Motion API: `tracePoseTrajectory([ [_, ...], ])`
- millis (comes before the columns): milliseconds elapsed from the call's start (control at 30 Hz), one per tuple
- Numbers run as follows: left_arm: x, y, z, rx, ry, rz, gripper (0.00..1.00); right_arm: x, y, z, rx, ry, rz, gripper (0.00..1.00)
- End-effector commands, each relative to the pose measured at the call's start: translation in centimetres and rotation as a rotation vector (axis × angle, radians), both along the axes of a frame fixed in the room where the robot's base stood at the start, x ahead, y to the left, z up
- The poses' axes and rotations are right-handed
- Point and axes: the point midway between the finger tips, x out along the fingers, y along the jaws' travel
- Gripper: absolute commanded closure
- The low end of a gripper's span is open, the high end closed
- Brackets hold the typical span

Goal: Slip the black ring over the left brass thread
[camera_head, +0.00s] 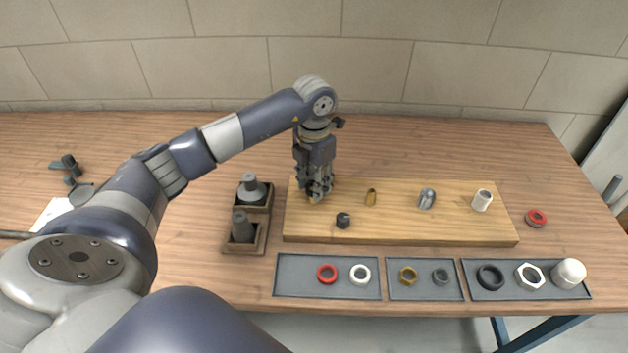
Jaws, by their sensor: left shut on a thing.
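My left gripper (318,194) points straight down over the left end of the wooden board (405,236). It is shut, low over the board, on what appears to be the small black ring, which the fingers mostly hide. A bit of brass shows at the fingertips, probably the left brass thread (310,197); I cannot tell whether the ring is around it or above it. Another brass thread (371,198) stands upright to the right of the gripper. My right gripper is not in view.
A black fitting (343,220), metal fitting (427,199) and white fitting (482,200) stand on the board. Trays in front hold a red ring (327,274), white ring (360,275) and large black ring (490,277). Wooden holders (259,240) with grey parts stand left of the board.

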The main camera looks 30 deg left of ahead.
Motion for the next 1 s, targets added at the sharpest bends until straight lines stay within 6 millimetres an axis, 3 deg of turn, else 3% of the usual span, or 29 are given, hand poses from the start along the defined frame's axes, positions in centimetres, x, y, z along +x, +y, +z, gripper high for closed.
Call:
tracePoseTrajectory([
  [433, 0.0, 0.02, -0.48, 0.0, 0.0, 0.0, 0.77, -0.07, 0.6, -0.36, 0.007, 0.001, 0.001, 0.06],
  [467, -0.01, 0.02, -0.47, 0.0, 0.0, 0.0, 0.58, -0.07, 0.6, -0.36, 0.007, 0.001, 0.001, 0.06],
  [533, 0.0, 0.02, -0.47, 0.0, 0.0, 0.0, 0.42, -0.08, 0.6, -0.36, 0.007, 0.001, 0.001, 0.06],
  [800, -0.01, 0.01, -0.47, 0.0, 0.0, 0.0, 0.39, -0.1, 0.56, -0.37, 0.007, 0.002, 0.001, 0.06],
  [933, 0.0, 0.01, -0.47, 0.0, 0.0, 0.0, 0.1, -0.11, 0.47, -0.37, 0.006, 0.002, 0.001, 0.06],
  [1000, 0.0, 0.01, -0.47, 0.0, 0.0, 0.0, 0.08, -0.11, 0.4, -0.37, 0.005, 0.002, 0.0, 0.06],
])
